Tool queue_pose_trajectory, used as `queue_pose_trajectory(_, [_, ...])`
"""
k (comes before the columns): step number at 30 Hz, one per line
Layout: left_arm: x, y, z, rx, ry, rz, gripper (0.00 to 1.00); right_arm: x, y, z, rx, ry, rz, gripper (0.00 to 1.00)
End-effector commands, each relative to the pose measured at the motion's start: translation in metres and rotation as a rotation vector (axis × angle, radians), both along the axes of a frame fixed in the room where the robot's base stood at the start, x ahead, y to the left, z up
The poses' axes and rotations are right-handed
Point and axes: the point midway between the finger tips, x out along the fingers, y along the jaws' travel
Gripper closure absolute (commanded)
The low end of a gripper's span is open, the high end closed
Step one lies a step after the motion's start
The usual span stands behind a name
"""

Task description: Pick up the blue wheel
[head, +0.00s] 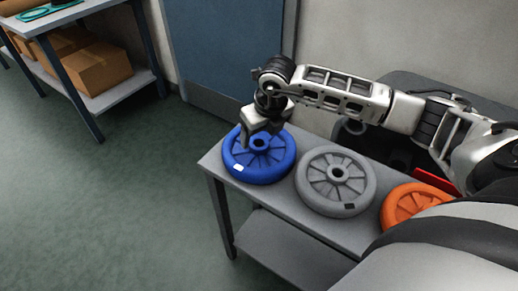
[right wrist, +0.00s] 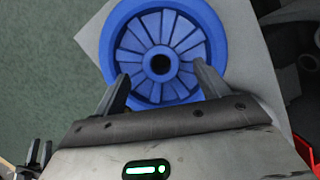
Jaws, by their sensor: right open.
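The blue wheel (head: 259,165) lies flat at the left end of a grey table, with a small white patch on its near side. In the right wrist view the blue wheel (right wrist: 160,30) fills the upper middle, with its spokes and dark hub hole showing. My right gripper (head: 261,138) is just above the wheel's far part, fingers pointing down. In the right wrist view the gripper's two fingers (right wrist: 160,88) are spread apart over the wheel's spokes, with nothing between them but the wheel below. I cannot tell whether they touch it.
A grey wheel (head: 335,182) and an orange wheel (head: 412,203) lie to the right on the same table (head: 228,194). A blue door (head: 228,55) and wall stand behind. Shelves with cardboard boxes (head: 88,68) are at upper left. The floor at left is clear.

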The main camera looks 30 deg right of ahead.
Motion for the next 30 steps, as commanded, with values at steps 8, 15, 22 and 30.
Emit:
queue_pose_trajectory(8, [-0.001,0.001,0.0,0.01,0.004,-0.003,0.64,0.006,-0.001,-0.032,0.0,0.002,-0.001,0.26])
queue_pose_trajectory(15, [-0.001,0.001,-0.002,0.011,0.007,-0.005,0.64,0.007,-0.001,-0.033,0.001,0.001,0.0,0.29])
queue_pose_trajectory(22, [-0.001,0.001,-0.002,0.01,0.006,-0.004,0.64,0.007,-0.001,-0.032,0.001,0.001,0.0,0.93])
queue_pose_trajectory(30, [-0.001,0.001,-0.001,0.01,0.006,-0.005,0.64,0.008,-0.001,-0.029,0.002,-0.006,0.001,1.0])
